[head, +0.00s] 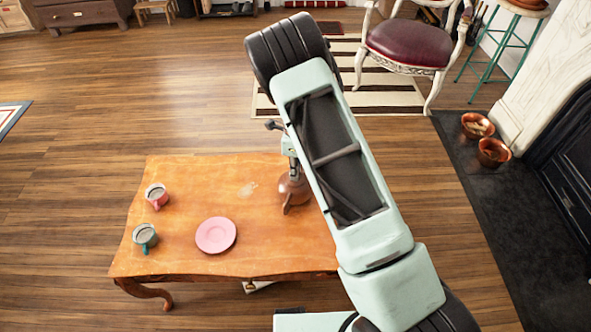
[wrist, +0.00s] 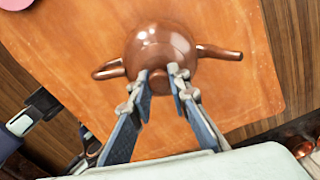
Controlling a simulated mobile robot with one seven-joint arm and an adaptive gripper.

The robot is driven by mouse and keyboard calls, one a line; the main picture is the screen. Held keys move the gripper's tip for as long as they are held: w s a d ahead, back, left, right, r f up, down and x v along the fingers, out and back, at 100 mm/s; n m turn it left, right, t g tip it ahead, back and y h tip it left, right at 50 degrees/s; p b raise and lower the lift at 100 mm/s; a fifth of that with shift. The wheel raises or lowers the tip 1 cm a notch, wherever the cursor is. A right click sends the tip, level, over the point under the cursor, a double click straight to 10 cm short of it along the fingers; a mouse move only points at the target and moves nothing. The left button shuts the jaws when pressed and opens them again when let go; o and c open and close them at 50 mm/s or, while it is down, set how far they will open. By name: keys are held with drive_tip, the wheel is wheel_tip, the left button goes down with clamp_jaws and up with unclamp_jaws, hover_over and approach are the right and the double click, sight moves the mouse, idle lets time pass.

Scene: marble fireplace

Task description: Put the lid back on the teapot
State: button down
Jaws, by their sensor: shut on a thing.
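The brown glossy teapot (wrist: 160,45) is on the wooden table, its spout and handle sticking out to either side in the wrist view. In the head view the teapot (head: 296,190) is at the table's right part, partly hidden by my arm. My gripper (wrist: 160,74) is shut on a small brown round piece, which looks like the knob of the lid (wrist: 158,82). The rest of the lid cannot be told apart from the teapot behind it. I cannot tell whether the lid touches the teapot.
A red-seated chair (head: 408,43) stands beyond, on a striped rug. Copper pots (head: 493,152) sit on the dark hearth at right.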

idle(0.3)
drive_tip(key=c, duration=1.7)
unclamp_jaws()
drive_tip(key=shift+c, duration=0.2)
drive_tip(key=shift+o, duration=0.6)
drive_tip(key=o, duration=0.4)
drive_tip(key=shift+c, duration=0.2)
drive_tip(key=shift+r, duration=0.15)
drive_tip(key=shift+r+p, duration=2.35)
drive_tip(key=shift+r, duration=1.05)
drive_tip(key=shift+c, duration=0.2)
